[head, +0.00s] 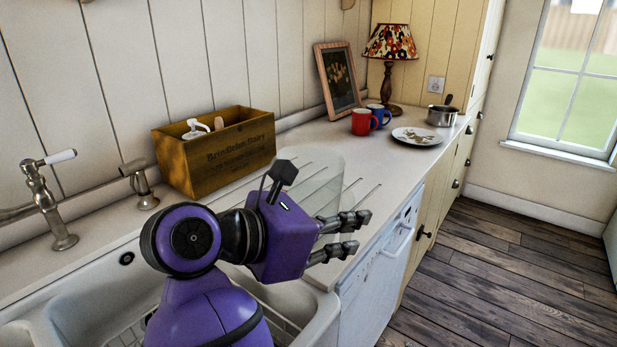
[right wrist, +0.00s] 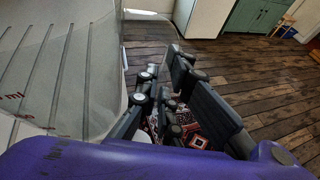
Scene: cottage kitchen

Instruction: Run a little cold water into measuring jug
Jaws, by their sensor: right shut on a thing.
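The clear measuring jug (head: 322,170) shows faintly in the head view, behind my right gripper, over the grooved drainer. Its wall with red markings fills the left of the right wrist view (right wrist: 85,75). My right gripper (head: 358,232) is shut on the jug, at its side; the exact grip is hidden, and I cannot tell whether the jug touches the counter. The tap (head: 45,205) stands at the left with a white-tipped lever (head: 60,157); its spout runs out of frame. A second metal fitting (head: 140,187) stands beside it. The white sink (head: 65,297) is below. My left gripper is out of view.
A wooden box (head: 222,157) with a dispenser stands against the wall. Red mug (head: 362,122), blue mug (head: 379,115), plate (head: 417,136), saucepan (head: 441,116), lamp (head: 389,50) and picture frame (head: 338,80) stand farther along the counter. The dishwasher front (head: 380,275) drops to the floor.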

